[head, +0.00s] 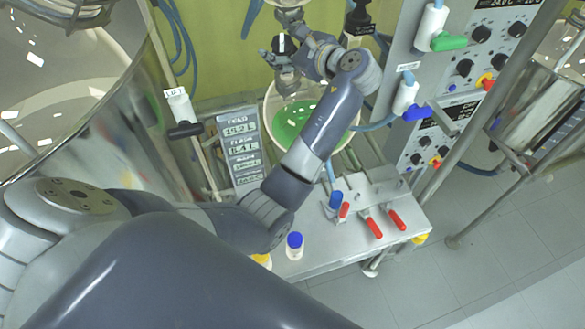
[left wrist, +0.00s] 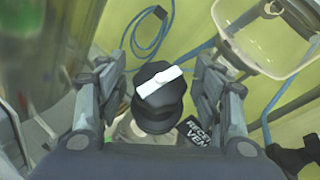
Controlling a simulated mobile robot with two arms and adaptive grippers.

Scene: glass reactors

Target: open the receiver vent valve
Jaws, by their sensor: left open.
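The receiver vent valve (left wrist: 160,97) is a black round knob with a white bar on top, seen in the left wrist view. The bar lies slightly tilted, rising to the right. A partly hidden black label (left wrist: 198,136) beside it reads "RECEIVER VEN". My left gripper (head: 281,58) is open, with one finger on each side of the knob; whether either finger touches it I cannot tell. In the head view the gripper is above the round glass receiver (head: 291,118) with green liquid and largely hides the valve. My right gripper is not in view.
A bench (head: 345,232) holds red-handled valves and a blue-capped bottle (head: 294,246). A control panel (head: 470,60) with green- and blue-handled valves stands to the right. A large glass vessel (head: 60,70) fills the left. Blue hoses run behind the valve.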

